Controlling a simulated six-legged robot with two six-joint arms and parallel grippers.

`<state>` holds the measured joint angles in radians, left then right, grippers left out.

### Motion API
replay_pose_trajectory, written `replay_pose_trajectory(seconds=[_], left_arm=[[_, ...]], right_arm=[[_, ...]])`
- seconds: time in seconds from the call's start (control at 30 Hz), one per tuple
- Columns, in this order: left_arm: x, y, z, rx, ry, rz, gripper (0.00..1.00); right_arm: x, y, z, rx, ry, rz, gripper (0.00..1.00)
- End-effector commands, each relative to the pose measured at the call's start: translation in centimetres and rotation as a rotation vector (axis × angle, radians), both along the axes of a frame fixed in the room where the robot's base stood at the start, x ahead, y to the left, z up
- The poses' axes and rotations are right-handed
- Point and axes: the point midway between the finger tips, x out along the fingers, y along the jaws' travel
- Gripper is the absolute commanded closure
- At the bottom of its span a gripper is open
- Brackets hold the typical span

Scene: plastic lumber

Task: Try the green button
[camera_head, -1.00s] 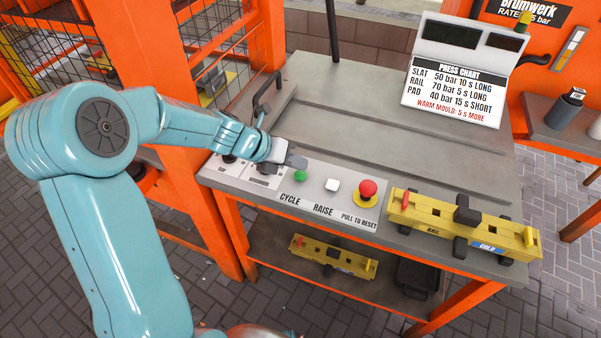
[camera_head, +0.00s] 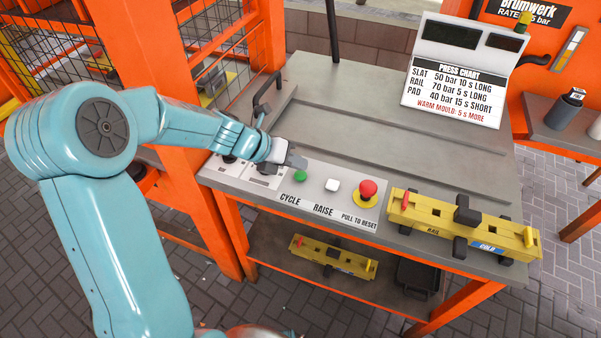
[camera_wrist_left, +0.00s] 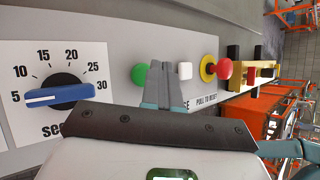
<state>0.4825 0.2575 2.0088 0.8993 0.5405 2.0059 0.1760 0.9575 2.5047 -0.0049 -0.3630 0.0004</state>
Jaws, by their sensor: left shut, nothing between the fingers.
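The green button (camera_head: 299,176) sits on the grey control panel (camera_head: 330,206), above the CYCLE label. It also shows in the left wrist view (camera_wrist_left: 138,73), just left of my fingertips. My left gripper (camera_head: 297,160) is shut and empty, its tips just above and beside the green button in the head view. I cannot tell whether the tips touch it. In the left wrist view the closed fingers (camera_wrist_left: 163,76) lie between the green button and the white button (camera_wrist_left: 185,70). My right gripper is not in view.
A red mushroom button (camera_head: 367,188) stands at the panel's right end. A blue dial (camera_wrist_left: 58,94) is left in the wrist view. A yellow RAIL mould (camera_head: 462,224) lies right of the panel. The press chart (camera_head: 455,88) stands behind. The middle bench top is clear.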

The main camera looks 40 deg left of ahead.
Motion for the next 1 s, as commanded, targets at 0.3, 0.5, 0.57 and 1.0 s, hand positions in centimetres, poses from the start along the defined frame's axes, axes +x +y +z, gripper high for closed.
replay_pose_trajectory(seconds=[0.3, 0.5, 0.57, 1.0], left_arm=[[0.0, 0.0, -0.02, 0.0, 0.0, 0.0, 1.0], [-0.01, 0.0, -0.62, -0.001, 0.001, 0.0, 1.0], [-0.01, 0.01, -0.82, 0.001, 0.0, 0.001, 1.0], [0.0, 0.0, -0.92, 0.0, 0.0, 0.0, 1.0]], right_arm=[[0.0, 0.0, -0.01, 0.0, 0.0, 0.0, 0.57], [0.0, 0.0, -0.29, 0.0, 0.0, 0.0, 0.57], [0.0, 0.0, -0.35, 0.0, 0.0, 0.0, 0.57], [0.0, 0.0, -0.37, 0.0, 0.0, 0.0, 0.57]])
